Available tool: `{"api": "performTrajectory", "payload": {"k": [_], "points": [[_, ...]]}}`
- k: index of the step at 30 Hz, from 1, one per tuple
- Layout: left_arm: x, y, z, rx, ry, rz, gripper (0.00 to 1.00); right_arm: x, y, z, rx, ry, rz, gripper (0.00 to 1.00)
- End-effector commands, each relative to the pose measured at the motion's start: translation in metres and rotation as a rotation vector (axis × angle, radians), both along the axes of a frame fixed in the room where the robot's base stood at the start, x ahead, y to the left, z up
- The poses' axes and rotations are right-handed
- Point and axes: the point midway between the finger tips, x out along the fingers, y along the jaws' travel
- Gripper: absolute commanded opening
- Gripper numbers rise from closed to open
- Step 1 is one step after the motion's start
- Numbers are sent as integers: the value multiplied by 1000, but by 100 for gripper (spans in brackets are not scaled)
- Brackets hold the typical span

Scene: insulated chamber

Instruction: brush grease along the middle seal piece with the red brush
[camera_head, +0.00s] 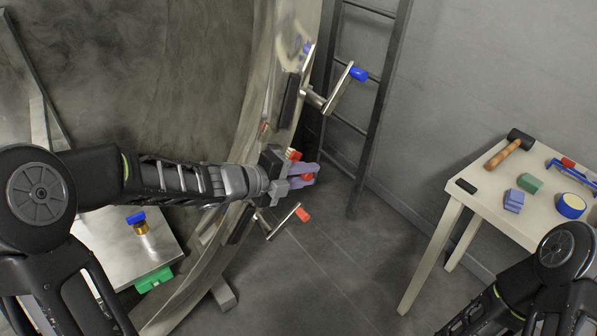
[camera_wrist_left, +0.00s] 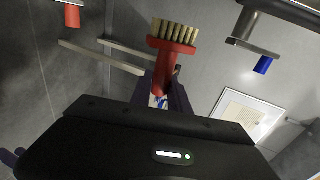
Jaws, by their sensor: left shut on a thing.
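My left gripper (camera_head: 304,174) is shut on the red brush and holds it beside the rim of the large round metal door. In the left wrist view the red brush (camera_wrist_left: 172,48) points away from the gripper, with tan bristles at its end. In the head view only bits of red and the pale bristles show around the fingers. A dark upper seal piece (camera_head: 289,100) and a dark lower seal piece (camera_head: 240,223) sit on the rim. The middle seal piece is not clearly visible; my gripper covers that stretch. My right gripper is out of view; only its arm shows.
Crank handles with a blue grip (camera_head: 358,74) and a red grip (camera_head: 302,214) stick out from the rim. A ladder (camera_head: 384,95) stands behind. At right a table (camera_head: 468,203) holds a mallet (camera_head: 508,149), blocks and a yellow-blue roll. Floor between is clear.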

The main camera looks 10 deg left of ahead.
Motion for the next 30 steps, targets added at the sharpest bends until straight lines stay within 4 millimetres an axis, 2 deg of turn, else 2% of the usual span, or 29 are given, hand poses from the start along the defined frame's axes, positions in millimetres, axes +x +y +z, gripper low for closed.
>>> {"api": "performTrajectory", "payload": {"k": [1,6,19,30], "points": [[-4,-5,-3,0,-2,-2,0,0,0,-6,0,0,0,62],[-13,-15,-2,0,0,-1,0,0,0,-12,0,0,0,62],[-16,-18,-1,0,0,-1,0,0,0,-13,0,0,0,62],[-33,-39,-2,1,-1,0,0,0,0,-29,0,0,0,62]]}}
